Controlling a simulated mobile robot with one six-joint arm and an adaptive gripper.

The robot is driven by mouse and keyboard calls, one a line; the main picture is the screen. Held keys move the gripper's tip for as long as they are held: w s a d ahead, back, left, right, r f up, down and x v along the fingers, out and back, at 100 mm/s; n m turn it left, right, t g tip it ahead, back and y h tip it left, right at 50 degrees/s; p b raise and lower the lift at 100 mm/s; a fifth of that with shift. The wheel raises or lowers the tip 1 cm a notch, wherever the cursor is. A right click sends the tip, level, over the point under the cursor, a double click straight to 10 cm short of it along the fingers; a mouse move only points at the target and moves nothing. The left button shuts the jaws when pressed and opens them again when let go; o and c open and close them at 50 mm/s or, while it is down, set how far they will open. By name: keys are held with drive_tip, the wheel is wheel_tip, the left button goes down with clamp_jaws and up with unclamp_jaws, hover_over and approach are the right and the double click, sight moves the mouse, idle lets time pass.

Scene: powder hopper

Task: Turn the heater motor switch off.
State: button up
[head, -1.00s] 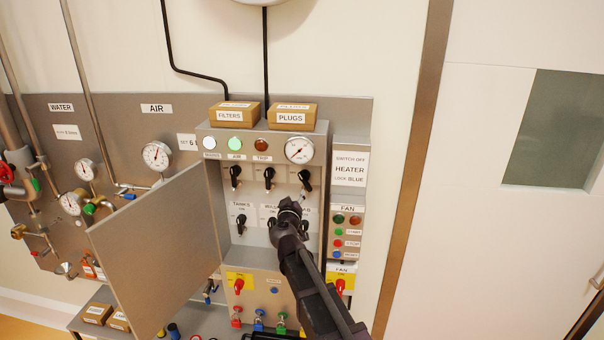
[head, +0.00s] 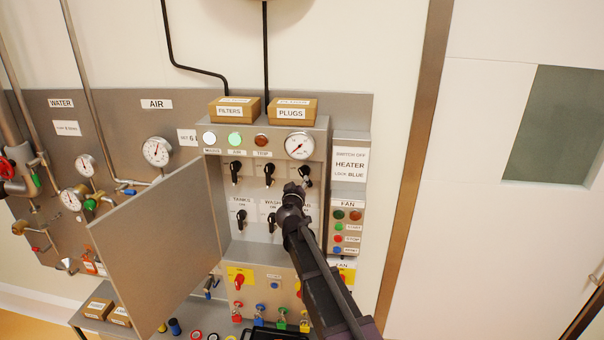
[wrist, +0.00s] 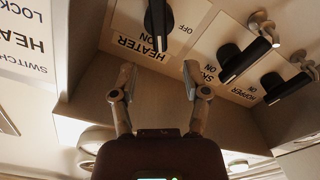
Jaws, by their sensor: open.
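The heater motor switch (wrist: 157,22) is a black lever knob on a white plate lettered HEATER, ON and OFF, upside down in the wrist view. My gripper (wrist: 159,75) is open and empty in the wrist view. Its two fingers are spread on either side of the lever's line, with the lever end just beyond the tips and no contact visible.
Knobs for another switch (wrist: 238,60) and HOPPER (wrist: 285,87) sit close by, with small padlock-like metal parts near them. The cabinet's open door (head: 160,250) stands out at left. The fan box (head: 346,228) is close at right.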

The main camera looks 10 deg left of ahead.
sight(301, 174)
drive_tip(key=w, duration=0.7)
drive_tip(key=shift+w+d, duration=0.15)
drive_tip(key=shift+w, duration=0.15)
drive_tip(key=c, duration=0.8)
drive_tip(key=shift+n, duration=0.4)
drive_tip(key=n, duration=0.5)
drive_tip(key=shift+a+f+b, duration=0.25)
drive_tip(key=shift+f+b, duration=0.05)
drive_tip(key=n, duration=0.6)
drive_tip(key=shift+a+f, duration=0.1)
drive_tip(key=shift+f, duration=0.15)
